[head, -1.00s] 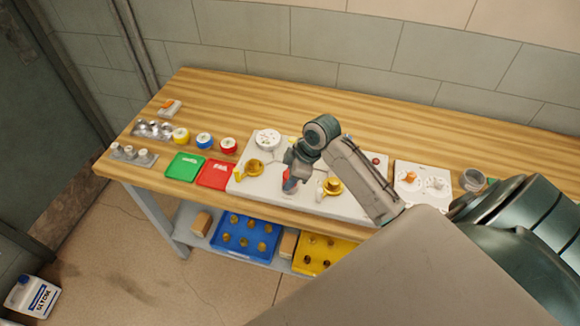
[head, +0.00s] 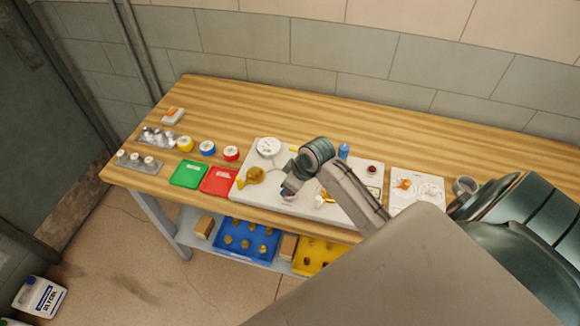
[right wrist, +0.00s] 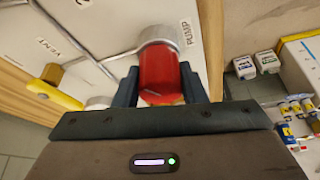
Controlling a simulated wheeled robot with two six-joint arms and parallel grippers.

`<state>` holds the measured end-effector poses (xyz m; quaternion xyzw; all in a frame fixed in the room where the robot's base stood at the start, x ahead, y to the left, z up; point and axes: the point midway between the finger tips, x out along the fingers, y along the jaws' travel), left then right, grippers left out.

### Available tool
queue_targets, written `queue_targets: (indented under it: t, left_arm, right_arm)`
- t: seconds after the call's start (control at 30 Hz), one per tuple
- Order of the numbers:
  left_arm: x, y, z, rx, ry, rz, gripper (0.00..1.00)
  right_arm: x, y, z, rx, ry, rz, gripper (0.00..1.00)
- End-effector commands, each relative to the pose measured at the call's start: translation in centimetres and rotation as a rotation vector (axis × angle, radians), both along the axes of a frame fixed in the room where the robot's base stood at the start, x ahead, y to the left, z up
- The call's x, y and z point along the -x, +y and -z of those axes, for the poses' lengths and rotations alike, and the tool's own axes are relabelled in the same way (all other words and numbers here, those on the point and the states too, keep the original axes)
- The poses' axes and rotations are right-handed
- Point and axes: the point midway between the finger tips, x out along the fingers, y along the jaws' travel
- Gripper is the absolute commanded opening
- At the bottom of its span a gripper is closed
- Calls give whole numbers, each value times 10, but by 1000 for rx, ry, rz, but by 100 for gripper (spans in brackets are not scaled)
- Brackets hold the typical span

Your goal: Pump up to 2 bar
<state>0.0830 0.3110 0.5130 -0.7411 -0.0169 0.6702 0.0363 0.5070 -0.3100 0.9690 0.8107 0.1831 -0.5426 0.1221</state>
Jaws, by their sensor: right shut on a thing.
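The white panel (head: 312,203) lies on the wooden bench. In the right wrist view a red pump handle (right wrist: 160,72) stands on a grey collar beside the PUMP label (right wrist: 190,32). My right gripper (right wrist: 160,92) is shut on this handle, one finger on each side. In the head view my right gripper (head: 289,190) is low over the panel's front part and hides most of the handle. A round white gauge (head: 268,146) sits at the panel's back left; its reading is too small to tell. A yellow valve handle (right wrist: 55,94) is near the VENT label (right wrist: 46,47). My left gripper is not in view.
Left of the panel are a red tray (head: 218,181), a green tray (head: 188,174) and several coloured rolls. A second yellow valve (head: 325,197) is right of my gripper. A blue thing (head: 343,151) stands behind my arm. The back of the bench is clear.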

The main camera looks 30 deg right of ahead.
Motion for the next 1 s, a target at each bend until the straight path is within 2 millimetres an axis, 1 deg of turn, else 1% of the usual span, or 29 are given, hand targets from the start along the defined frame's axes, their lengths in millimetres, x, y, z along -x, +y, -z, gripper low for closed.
queue_targets:
  t: [0.03,0.23,0.27,0.3,0.37,0.63,0.73,0.87,1.0]
  left_arm:
    - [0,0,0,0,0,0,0]
    - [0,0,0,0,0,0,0]
    - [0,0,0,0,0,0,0]
    - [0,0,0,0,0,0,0]
    - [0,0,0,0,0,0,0]
    - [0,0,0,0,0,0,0]
    - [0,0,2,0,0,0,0]
    - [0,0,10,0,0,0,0]
    - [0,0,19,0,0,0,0]
  right_arm:
    - [-2,0,-3,1,-10,0,15]
    - [-2,0,-3,1,-9,-1,15]
    - [-2,0,-3,1,-9,-1,40]
    - [-2,0,-3,1,-9,-1,47]
    - [-2,0,-3,1,-8,0,59]
    - [-1,0,-1,0,-3,-1,60]
    - [1,-1,-5,1,-4,-1,60]
    - [7,-5,-20,4,-7,-3,60]
    - [17,-10,-47,6,-9,-4,60]
